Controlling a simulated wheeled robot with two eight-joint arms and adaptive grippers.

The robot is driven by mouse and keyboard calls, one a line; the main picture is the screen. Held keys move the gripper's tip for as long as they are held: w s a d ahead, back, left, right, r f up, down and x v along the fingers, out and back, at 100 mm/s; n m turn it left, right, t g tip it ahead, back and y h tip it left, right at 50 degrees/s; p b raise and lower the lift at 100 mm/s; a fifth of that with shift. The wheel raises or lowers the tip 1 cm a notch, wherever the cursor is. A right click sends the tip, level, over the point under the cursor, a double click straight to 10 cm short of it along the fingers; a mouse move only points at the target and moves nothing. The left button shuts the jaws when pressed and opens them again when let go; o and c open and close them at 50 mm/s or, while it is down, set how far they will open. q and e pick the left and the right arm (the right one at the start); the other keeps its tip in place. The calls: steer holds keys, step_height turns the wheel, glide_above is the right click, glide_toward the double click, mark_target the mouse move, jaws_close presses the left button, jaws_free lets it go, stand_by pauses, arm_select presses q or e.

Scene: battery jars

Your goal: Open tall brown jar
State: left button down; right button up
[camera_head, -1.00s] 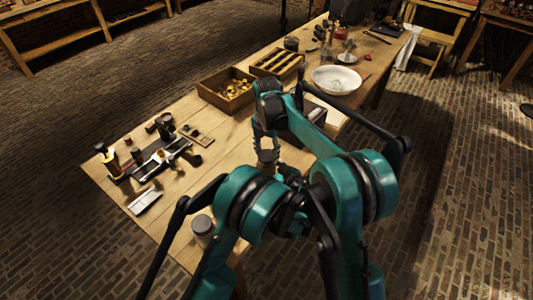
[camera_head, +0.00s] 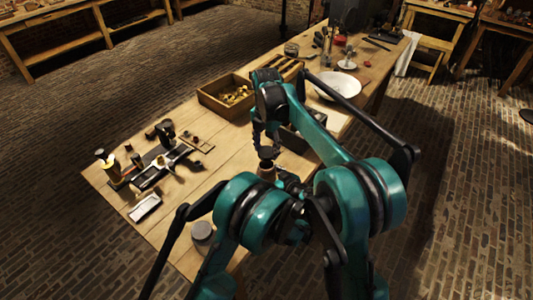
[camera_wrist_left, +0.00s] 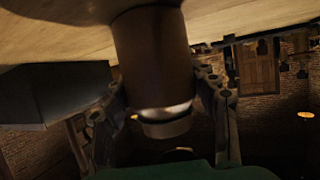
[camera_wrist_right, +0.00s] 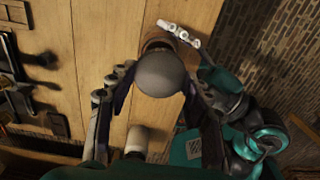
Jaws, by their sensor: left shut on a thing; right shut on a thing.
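The tall brown jar (camera_wrist_left: 152,60) stands on the table, upside down in the left wrist view. My left gripper (camera_wrist_left: 160,97) is shut on its body, with one finger on either side. It is mostly hidden by my arms in the head view (camera_head: 285,181). The grey lid (camera_wrist_right: 160,73) is between the fingers of my right gripper (camera_wrist_right: 148,88), which is shut on it. In the left wrist view a bright band shows between brown body and lid; I cannot tell if the lid is apart. The jar (camera_head: 267,171) is below my right gripper (camera_head: 268,153) in the head view.
Another jar with a pale lid (camera_head: 202,232) stands near the table's front edge. Tools (camera_head: 160,165) lie at the left. A wooden box (camera_head: 215,103) with small pieces and a white bowl (camera_head: 337,86) are farther back. Bare table lies left of the jar.

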arm_select(q)
steer(key=shift+c, duration=2)
jaws_free()
steer(key=shift+s+d, duration=0.1)
